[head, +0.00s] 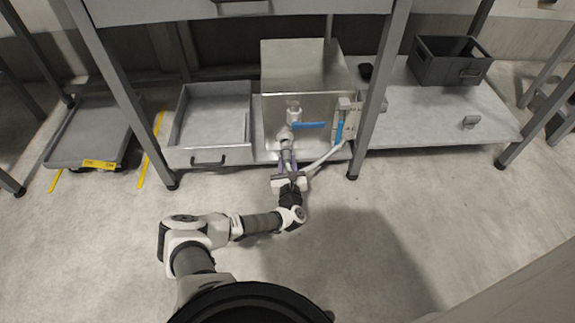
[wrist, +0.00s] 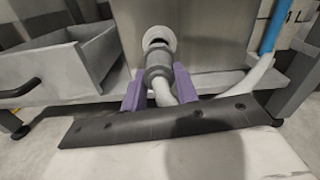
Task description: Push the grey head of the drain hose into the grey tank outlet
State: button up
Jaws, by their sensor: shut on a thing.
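The grey tank outlet (wrist: 160,33) is a round pale collar on the front of the steel tank (head: 305,95). In the wrist view a dark gap shows inside its ring. The grey hose head (wrist: 158,66) is just in front of it and overlaps its lower part; I cannot tell whether it is inside. My gripper (wrist: 158,80) has its purple fingers on either side of the head's lower end, shut on it. The white drain hose (wrist: 162,95) leaves the head downward between the fingers. In the head view my gripper (head: 288,164) is low in front of the tank.
An open grey drawer (head: 207,155) is to the left. A table leg (head: 378,90) stands close on the right. The floor in front is clear.

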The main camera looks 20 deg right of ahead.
jog(key=shift+b+x, duration=0.35)
jog(key=shift+x, duration=0.55)
jog(key=shift+w+d, duration=0.15)
jog(key=shift+w, duration=0.2)
dwell(0.4)
jog(key=o, duration=1.1)
jog(key=shift+s, duration=0.1)
jog(key=p+v, duration=0.4)
jog(key=v, duration=0.9)
jog(key=shift+s+r+p, duration=0.1)
jog(key=shift+s+p, duration=0.2)
jog(key=shift+p, duration=0.1)
